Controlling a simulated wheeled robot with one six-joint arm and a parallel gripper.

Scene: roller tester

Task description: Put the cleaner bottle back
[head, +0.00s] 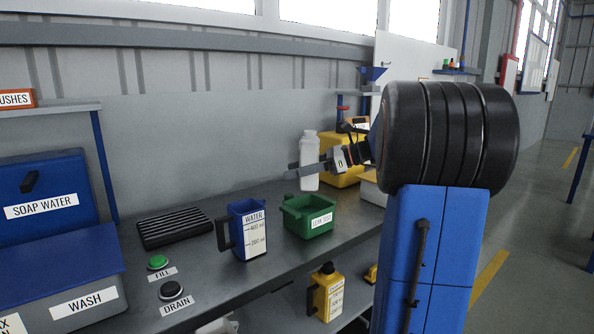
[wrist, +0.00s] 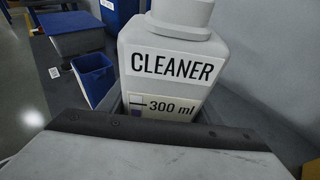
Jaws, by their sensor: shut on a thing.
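The cleaner bottle (head: 309,150) is white and upright, in the middle of the head view at the back of the grey bench. In the wrist view the bottle (wrist: 172,70) is close up, marked CLEANER and 300 ml. My gripper (head: 306,170) is shut on its body from the right side; a grey jaw (wrist: 150,140) covers its lower part in the wrist view. I cannot tell whether its base touches the bench.
A blue water jug (head: 250,232), a green tray (head: 306,218) and a black ribbed mat (head: 174,227) are on the bench (head: 210,268). A yellow container (head: 345,172) stands behind my gripper. A yellow bottle (head: 327,294) is below.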

